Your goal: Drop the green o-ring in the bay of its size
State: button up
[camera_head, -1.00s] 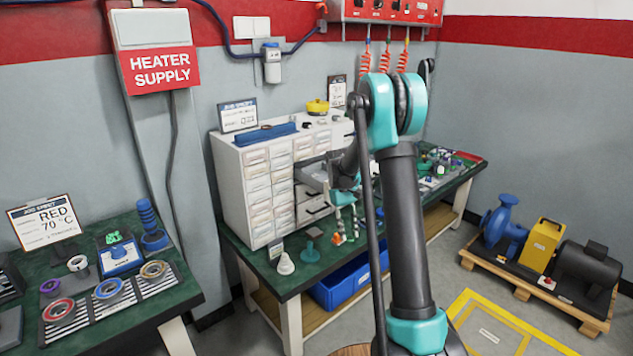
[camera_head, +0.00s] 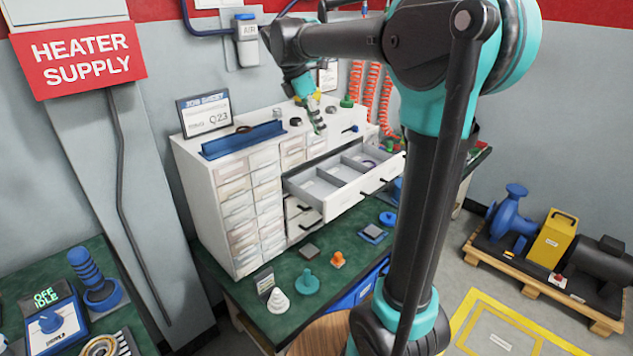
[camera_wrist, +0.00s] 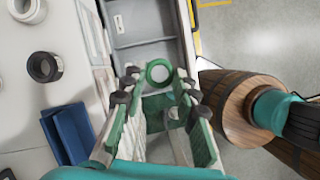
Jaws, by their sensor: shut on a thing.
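The green o-ring (camera_wrist: 149,72) shows in the wrist view at the fingertips of my gripper (camera_wrist: 158,88), which is shut on it. In the head view my gripper (camera_head: 318,126) points down above the white cabinet, near the back of the open drawer. The o-ring is too small to make out there. The drawer (camera_head: 338,207) is pulled out and split by dividers into grey bays. A dark ring (camera_head: 369,164) appears to lie in its right bay. The drawer also shows beyond the fingertips in the wrist view (camera_wrist: 146,53).
A blue angled tray (camera_head: 243,139) and a job sheet (camera_head: 205,114) reading Ø23 stand on the cabinet top (camera_head: 192,149). Several small parts stand there too. A white cone (camera_head: 278,302), a teal part (camera_head: 307,283) and an orange part (camera_head: 337,260) stand on the bench below the drawer.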

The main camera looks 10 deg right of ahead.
send_near(321, 193)
jog(key=x, duration=0.5)
jog(key=shift+w+d, duration=0.15)
jog(key=shift+d, duration=0.1)
jog(key=shift+f, duration=0.55)
jog(key=o, duration=0.7)
jog(key=shift+o, duration=0.2)
jog(key=shift+r, duration=0.1)
